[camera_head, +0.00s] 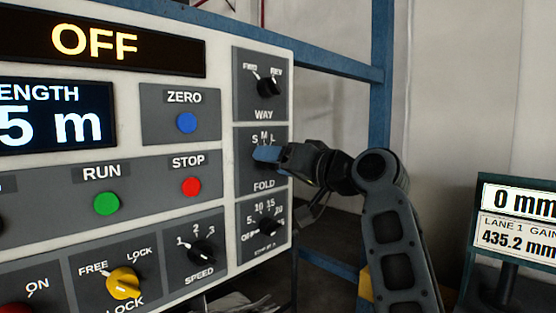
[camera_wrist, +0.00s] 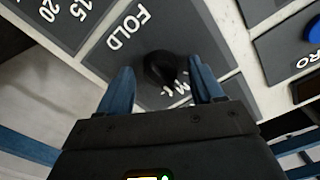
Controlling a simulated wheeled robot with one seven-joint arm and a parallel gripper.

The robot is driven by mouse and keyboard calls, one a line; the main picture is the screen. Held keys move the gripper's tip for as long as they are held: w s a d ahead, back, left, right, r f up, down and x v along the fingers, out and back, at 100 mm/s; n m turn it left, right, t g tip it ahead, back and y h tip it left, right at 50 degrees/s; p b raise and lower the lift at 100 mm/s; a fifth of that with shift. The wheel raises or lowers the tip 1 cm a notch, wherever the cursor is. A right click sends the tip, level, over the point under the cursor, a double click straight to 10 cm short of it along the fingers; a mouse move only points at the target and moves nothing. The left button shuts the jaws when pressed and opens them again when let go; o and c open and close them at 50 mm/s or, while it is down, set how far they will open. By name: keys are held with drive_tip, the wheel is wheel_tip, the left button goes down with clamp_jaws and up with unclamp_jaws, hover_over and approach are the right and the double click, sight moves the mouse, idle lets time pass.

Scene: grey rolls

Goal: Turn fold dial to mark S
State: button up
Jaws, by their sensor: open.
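The fold dial is a black knob on a dark grey plate with marks S, M and L above it and the word FOLD below. In the wrist view the fold dial (camera_wrist: 160,68) sits between the two blue fingers of my gripper (camera_wrist: 162,88), which are apart with a gap beside the knob. In the head view my gripper (camera_head: 268,154) is at the FOLD plate (camera_head: 246,173) and covers most of the dial. Which mark the dial points to is hidden there and cannot be told from the wrist view.
The WAY dial (camera_head: 268,87) is just above and the lower dial (camera_head: 267,226) just below. The red STOP button (camera_head: 191,187) and blue ZERO button (camera_head: 187,123) are to the left. A blue frame post (camera_head: 381,80) stands behind my arm. A display (camera_head: 515,225) is at the right.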

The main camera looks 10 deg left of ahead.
drive_tip(key=c, duration=1.1)
drive_tip(key=shift+o, duration=0.2)
drive_tip(key=shift+f+n+b, duration=0.2)
drive_tip(key=shift+n+b, duration=0.2)
drive_tip(key=shift+b, duration=0.2)
drive_tip(key=shift+r+n+b, duration=0.1)
drive_tip(key=shift+n+b, duration=2.5)
drive_tip(key=shift+b, duration=0.2)
drive_tip(key=shift+r, duration=0.1)
drive_tip(key=o, duration=1.1)
drive_tip(key=shift+c, duration=0.2)
